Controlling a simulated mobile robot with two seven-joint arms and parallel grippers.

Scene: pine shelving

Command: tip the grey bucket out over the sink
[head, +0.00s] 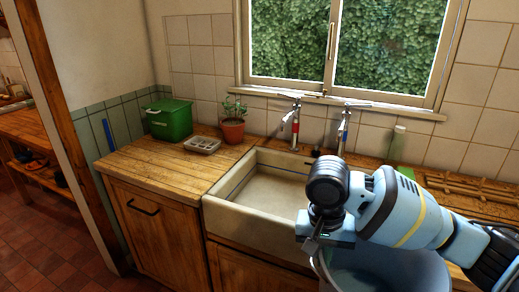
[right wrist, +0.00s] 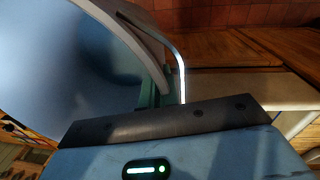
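The grey bucket (head: 395,272) is at the bottom right of the head view, under my right forearm and partly cut off by the frame edge. In the right wrist view the bucket (right wrist: 65,65) fills the upper left, close up, with its pale curved rim running to the finger. My right gripper (head: 313,243) is at the bucket's left edge and looks shut on it; the fingertips are mostly hidden. The pale sink (head: 225,208) is set in the counter behind and left of the gripper. My arm hides its right part. My left gripper is not in view.
A green box (head: 168,119), a grey tray (head: 202,145) and a potted plant (head: 233,131) stand on the wooden counter left of the sink. Two taps (head: 295,122) (head: 343,130) rise behind the sink. A pale green bottle (head: 397,142) and a wooden rack (head: 470,188) are at right.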

